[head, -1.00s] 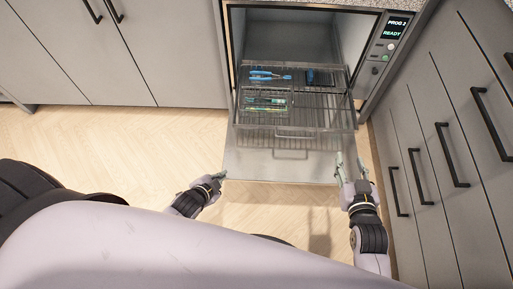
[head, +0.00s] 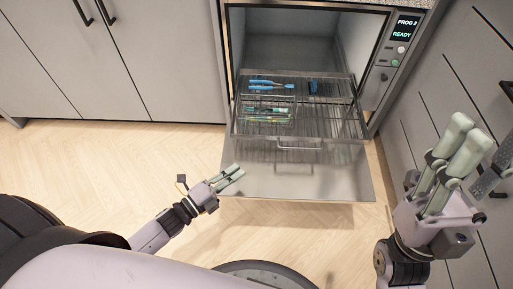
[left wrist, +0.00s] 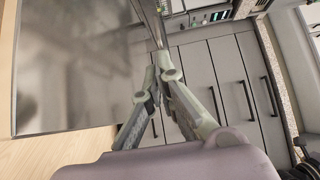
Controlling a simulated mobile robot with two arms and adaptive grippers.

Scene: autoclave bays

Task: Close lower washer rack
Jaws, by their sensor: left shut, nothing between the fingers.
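The washer's wire rack (head: 345,128) is pulled out of the chamber over the lowered door (head: 330,182). Its front handle (head: 298,148) faces me. Blue-handled tools (head: 270,84) and a small basket of green and yellow items (head: 266,112) lie in it. My left gripper (head: 238,174) is shut and empty at the door's front left corner, apart from the rack. In the left wrist view its fingertips (left wrist: 160,68) meet beside the door's metal panel (left wrist: 75,60). My right gripper (head: 470,130) is raised at the right, away from the rack; its fingers look close together, but their gap is unclear.
The washer chamber (head: 310,50) is open behind the rack. A control panel (head: 404,30) reads "PROG 2 READY". Grey cabinets (head: 150,70) stand at the left and grey drawers with black handles at the right. The wooden floor (head: 80,160) at the left is clear.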

